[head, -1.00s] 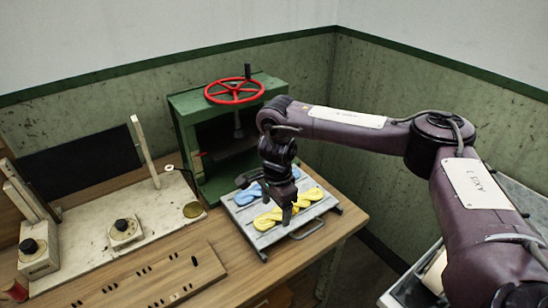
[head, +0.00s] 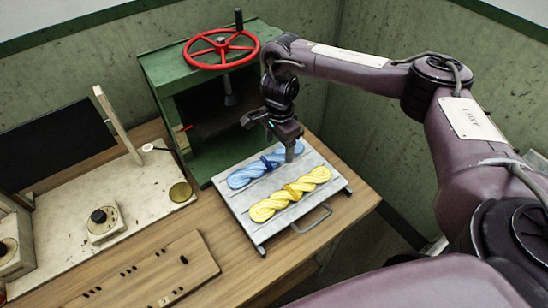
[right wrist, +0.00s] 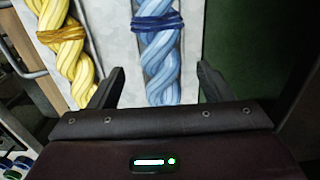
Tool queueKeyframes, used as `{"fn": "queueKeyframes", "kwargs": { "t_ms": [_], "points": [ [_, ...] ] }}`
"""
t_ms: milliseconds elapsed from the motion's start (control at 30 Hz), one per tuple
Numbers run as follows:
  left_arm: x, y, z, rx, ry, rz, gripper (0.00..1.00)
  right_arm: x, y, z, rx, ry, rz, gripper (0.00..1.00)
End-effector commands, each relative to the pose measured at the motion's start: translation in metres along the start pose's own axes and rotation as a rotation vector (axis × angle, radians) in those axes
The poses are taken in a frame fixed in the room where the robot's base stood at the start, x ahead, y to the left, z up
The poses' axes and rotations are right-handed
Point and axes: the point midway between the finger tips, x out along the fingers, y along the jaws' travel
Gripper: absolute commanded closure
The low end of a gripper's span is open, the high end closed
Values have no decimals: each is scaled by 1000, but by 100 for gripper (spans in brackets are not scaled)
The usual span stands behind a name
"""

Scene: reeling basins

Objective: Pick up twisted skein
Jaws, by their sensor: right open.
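A blue twisted skein (head: 245,175) with a dark blue tie lies on the grey metal tray (head: 262,229). A yellow twisted skein (head: 270,206) with a darker yellow tie lies beside it, nearer the tray's handle. My right gripper (head: 281,152) is over the far part of the tray, at the blue skein. In the right wrist view its open fingers (right wrist: 155,88) stand on either side of the blue skein (right wrist: 158,62), with nothing held. The yellow skein (right wrist: 68,50) lies outside the fingers, to the left. My left gripper is not in view.
A green press (head: 160,90) with a red handwheel (head: 221,48) stands right behind the tray. A slotted wooden board (head: 145,275) and a pale base with a knob (head: 104,220) are on the bench to the left. The tray sits near the bench's right edge.

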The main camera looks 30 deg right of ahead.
Motion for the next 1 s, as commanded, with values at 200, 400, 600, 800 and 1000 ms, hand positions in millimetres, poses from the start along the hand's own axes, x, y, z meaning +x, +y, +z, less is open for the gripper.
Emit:
{"fn": "queueKeyframes", "kwargs": {
  "t_ms": [200, 400, 600, 800, 1000],
  "points": [
    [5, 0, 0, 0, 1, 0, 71, 29, 0, 0, 1, -2, 2, 27],
    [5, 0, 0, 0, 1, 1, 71, 33, 0, -1, 0, 0, -1, 27],
    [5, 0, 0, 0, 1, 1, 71, 33, 0, -1, 0, 0, 0, 38],
    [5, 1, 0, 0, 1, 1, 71, 33, 0, -1, 0, 0, 0, 64],
    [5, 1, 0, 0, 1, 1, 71, 32, 0, -1, 0, 0, -1, 77]
  ]
}}
